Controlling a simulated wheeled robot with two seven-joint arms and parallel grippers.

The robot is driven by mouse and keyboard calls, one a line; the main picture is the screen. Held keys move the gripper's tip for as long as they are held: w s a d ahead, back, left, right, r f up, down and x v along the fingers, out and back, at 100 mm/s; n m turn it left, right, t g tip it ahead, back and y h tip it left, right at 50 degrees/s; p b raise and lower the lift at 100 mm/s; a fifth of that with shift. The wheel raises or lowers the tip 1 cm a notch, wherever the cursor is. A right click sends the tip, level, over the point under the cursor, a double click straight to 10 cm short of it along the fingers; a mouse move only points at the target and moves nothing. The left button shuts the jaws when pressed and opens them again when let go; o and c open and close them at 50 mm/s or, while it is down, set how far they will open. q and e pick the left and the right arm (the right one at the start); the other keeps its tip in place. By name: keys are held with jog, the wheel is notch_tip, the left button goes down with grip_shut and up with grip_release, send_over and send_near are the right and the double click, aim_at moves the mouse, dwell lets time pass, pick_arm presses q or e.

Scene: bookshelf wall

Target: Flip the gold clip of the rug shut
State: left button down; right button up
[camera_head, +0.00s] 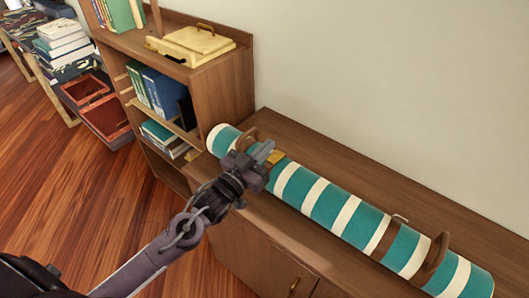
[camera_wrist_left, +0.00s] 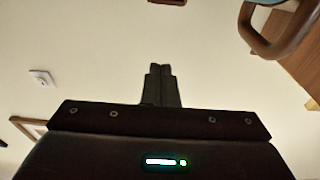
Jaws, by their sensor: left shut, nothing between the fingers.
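The rolled rug (camera_head: 318,192) has teal and white stripes and lies along the top of a low wooden cabinet. A small gold piece, which looks like the gold clip (camera_head: 275,157), shows on the rug near its far left end, right beside my left gripper. Whether the clip is open or shut is too small to tell. My left gripper (camera_head: 266,150) is over the rug at that end, its fingers together and empty; they also show closed in the left wrist view (camera_wrist_left: 160,72). Whether it touches the rug is unclear. My right gripper is not in view.
Brown handles stand at the rug's left (camera_head: 247,138) and right (camera_head: 436,258). A silver clip (camera_head: 399,218) sits on a brown strap. A bookshelf (camera_head: 224,85) with books and a yellow case (camera_head: 198,42) stands to the left. A wall closes off the back.

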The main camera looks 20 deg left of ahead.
pick_arm(q)
jog(key=s+a+f+b, duration=0.2)
jog(key=s+a+f, duration=0.1)
jog(key=s, duration=0.5)
jog(key=shift+s+f, duration=0.3)
jog(key=shift+f, duration=0.1)
